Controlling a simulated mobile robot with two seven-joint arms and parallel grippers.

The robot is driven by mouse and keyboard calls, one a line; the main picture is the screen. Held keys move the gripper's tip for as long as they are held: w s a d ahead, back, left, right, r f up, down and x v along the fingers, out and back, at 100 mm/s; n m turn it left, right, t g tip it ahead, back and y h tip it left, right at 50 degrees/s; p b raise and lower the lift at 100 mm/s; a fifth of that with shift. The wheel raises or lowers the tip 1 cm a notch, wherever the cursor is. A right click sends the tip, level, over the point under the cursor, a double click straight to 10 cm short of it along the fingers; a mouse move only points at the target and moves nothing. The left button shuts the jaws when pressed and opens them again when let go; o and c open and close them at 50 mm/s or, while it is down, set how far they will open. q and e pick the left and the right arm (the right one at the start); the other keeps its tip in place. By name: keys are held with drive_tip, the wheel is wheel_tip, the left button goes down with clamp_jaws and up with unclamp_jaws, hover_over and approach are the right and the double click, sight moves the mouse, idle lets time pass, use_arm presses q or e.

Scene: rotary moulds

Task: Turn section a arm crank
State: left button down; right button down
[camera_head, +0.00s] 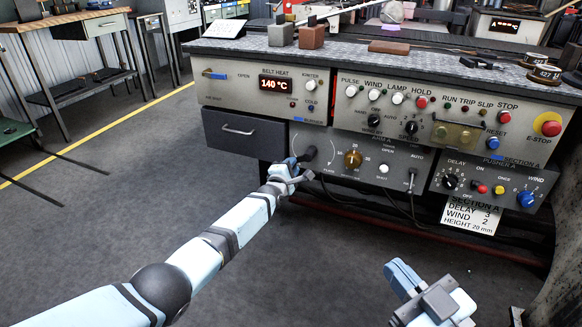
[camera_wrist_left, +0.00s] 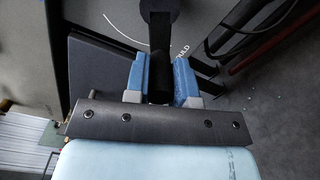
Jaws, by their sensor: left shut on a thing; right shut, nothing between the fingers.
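The section a arm crank is a black handle (camera_head: 309,154) on the grey ARM A panel (camera_head: 341,148), inside a white arc marking. In the left wrist view the crank (camera_wrist_left: 160,40) shows as a round black hub with a dark bar running down from it. My left gripper (camera_head: 292,164) is at the crank's lower left. In the left wrist view its two blue fingers (camera_wrist_left: 160,82) are on either side of the black grip and shut on it. My right gripper (camera_head: 400,275) is low at the right of the head view, away from the panels, and shut.
Beside the crank are a brass knob (camera_head: 353,159) and a white knob (camera_head: 383,168). Black cables (camera_head: 400,207) hang below the panel. A grey drawer (camera_head: 243,133) is left of it. A white card (camera_head: 471,214) hangs under the PUSHER A panel (camera_head: 492,179). The floor in front is clear.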

use_arm(q)
drive_tip(key=shift+f, duration=0.1)
drive_tip(key=c, duration=1)
unclamp_jaws()
drive_tip(key=shift+o, duration=0.2)
use_arm(e)
drive_tip(key=shift+r, duration=0.15)
drive_tip(key=shift+s, duration=0.1)
use_arm(q)
drive_tip(key=shift+s+a+r+p, duration=0.1)
drive_tip(key=shift+s+r+p, duration=0.1)
drive_tip(key=shift+s+p, duration=0.35)
drive_tip(key=p+v, duration=0.7)
drive_tip(key=v, duration=0.5)
drive_tip(key=shift+s+a+p, duration=0.2)
drive_tip(key=shift+s+p, duration=0.1)
drive_tip(key=shift+s, duration=0.05)
use_arm(e)
drive_tip(key=s+m, duration=0.1)
drive_tip(key=s+a+r+m, duration=0.1)
drive_tip(key=m, duration=0.1)
drive_tip(key=r+m+g, duration=0.1)
drive_tip(key=shift+s+a+r+m+h, duration=0.2)
drive_tip(key=shift+s+a+m+h, duration=0.1)
drive_tip(key=shift+s+a, duration=0.1)
use_arm(q)
drive_tip(key=shift+s+f, duration=0.1)
drive_tip(key=shift+f, duration=0.05)
use_arm(e)
drive_tip(key=shift+s, duration=0.1)
